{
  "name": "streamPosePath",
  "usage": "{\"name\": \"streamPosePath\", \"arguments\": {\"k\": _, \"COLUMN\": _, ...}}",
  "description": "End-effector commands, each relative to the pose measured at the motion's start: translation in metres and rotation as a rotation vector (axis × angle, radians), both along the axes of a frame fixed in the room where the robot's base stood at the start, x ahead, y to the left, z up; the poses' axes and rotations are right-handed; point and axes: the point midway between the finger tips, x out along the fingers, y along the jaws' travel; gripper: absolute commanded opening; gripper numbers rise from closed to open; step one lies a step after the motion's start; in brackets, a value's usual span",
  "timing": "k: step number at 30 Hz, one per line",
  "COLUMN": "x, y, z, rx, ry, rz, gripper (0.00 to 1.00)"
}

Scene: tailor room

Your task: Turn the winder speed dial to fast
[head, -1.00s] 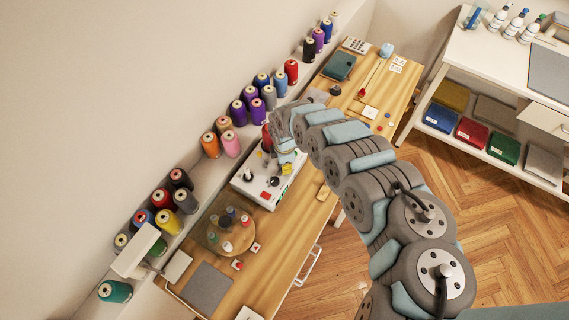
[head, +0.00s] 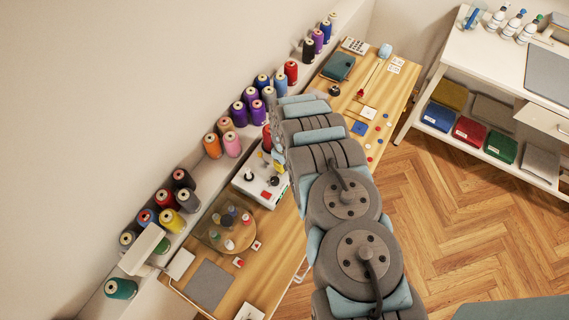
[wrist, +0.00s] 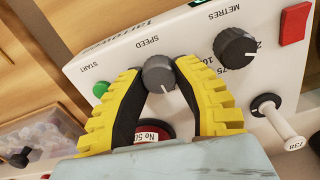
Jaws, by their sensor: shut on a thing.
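The speed dial (wrist: 158,75) is a dark grey knob with a white pointer line, below the word SPEED on the white winder panel (wrist: 120,62) in the wrist view. My gripper (wrist: 158,78) has yellow and black fingers, one on each side of this dial, shut on it. The scale marks around the dial are hidden by the fingers. In the head view the white winder (head: 242,184) stands on the wooden bench, and my arm covers much of it and the gripper.
A second dark dial marked METRES (wrist: 235,46), a red switch (wrist: 295,23), a green START button (wrist: 100,89) and a white-handled lever (wrist: 280,120) are near the gripper. Thread cones (head: 232,144) line the back shelf.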

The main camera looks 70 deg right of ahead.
Motion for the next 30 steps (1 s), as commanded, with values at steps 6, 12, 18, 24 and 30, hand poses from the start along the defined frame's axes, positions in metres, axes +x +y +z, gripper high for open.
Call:
{"name": "streamPosePath", "arguments": {"k": 6, "x": 0.0013, "y": 0.0007, "z": -0.0019, "rx": -0.001, "ry": -0.001, "rz": -0.204, "gripper": 0.0}}
{"name": "streamPosePath", "arguments": {"k": 12, "x": 0.0015, "y": 0.0002, "z": -0.0022, "rx": -0.001, "ry": -0.002, "rz": -0.393, "gripper": 0.0}}
{"name": "streamPosePath", "arguments": {"k": 18, "x": 0.0012, "y": -0.0014, "z": -0.002, "rx": -0.004, "ry": -0.003, "rz": -0.583, "gripper": 0.0}}
{"name": "streamPosePath", "arguments": {"k": 24, "x": 0.0001, "y": -0.0009, "z": -0.0028, "rx": -0.003, "ry": -0.001, "rz": -0.764, "gripper": 0.0}}
{"name": "streamPosePath", "arguments": {"k": 30, "x": -0.0014, "y": -0.0007, "z": -0.0033, "rx": -0.001, "ry": 0.001, "rz": -0.918, "gripper": 0.0}}
